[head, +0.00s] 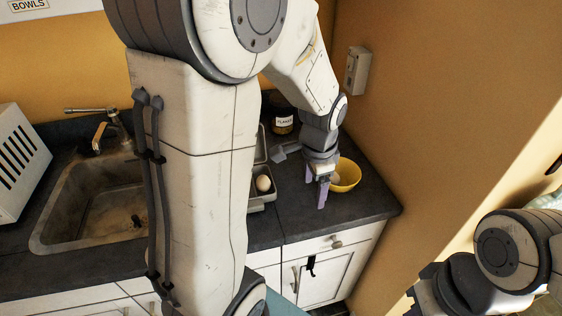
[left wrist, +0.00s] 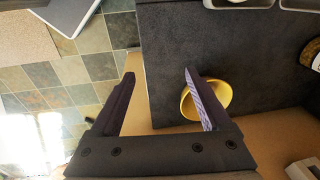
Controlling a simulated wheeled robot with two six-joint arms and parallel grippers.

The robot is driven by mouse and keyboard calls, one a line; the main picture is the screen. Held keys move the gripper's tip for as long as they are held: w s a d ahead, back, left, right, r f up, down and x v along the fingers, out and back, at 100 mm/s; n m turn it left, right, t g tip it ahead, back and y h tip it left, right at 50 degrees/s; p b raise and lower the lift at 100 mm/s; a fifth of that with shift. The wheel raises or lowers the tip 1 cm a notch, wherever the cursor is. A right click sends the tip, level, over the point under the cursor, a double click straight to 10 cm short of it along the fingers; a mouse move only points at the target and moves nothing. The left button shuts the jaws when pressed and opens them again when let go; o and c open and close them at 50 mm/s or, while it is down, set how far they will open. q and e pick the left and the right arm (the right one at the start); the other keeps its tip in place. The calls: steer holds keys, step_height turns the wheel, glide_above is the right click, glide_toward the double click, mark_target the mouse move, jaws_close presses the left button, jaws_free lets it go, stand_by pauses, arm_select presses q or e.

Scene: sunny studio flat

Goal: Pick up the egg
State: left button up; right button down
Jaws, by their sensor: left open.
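A pale egg (head: 263,183) sits in a grey tray (head: 257,207) on the dark counter, just right of my left arm, which hides part of the tray. My left gripper (head: 322,190) is over the counter to the right of the egg, apart from it, beside a yellow bowl (head: 350,173). In the left wrist view the fingers (left wrist: 159,75) are spread with nothing between them. The yellow bowl (left wrist: 220,92) shows there partly behind the right finger. I cannot make out the egg in that view. My right gripper is not visible.
A jar with a white label (head: 283,122) stands behind the tray. A sink (head: 75,215) with a tap is at the left. The counter (head: 375,205) ends at its front edge and at the orange wall (head: 430,110) on the right. Bare counter lies around the bowl.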

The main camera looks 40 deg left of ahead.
arm_select(q)
steer(key=w+a+p, duration=0.2)
steer(key=a, duration=1.3)
steer(key=y, duration=0.1)
glide_above(263, 179)
steer(key=f, duration=0.3)
steer(key=s+f, duration=0.1)
steer(key=shift+d+f+p, duration=0.25)
steer(key=shift+d+p, duration=0.1)
steer(key=shift+w+f, duration=0.15)
steer(key=shift+f, duration=0.75)
steer(key=f, duration=0.4)
steer(key=shift+w+a+f, duration=0.15)
steer(key=shift+w+a, duration=0.15)
steer(key=shift+a, duration=0.05)
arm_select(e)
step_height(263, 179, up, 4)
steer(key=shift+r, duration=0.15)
arm_select(q)
steer(key=shift+c, duration=0.3)
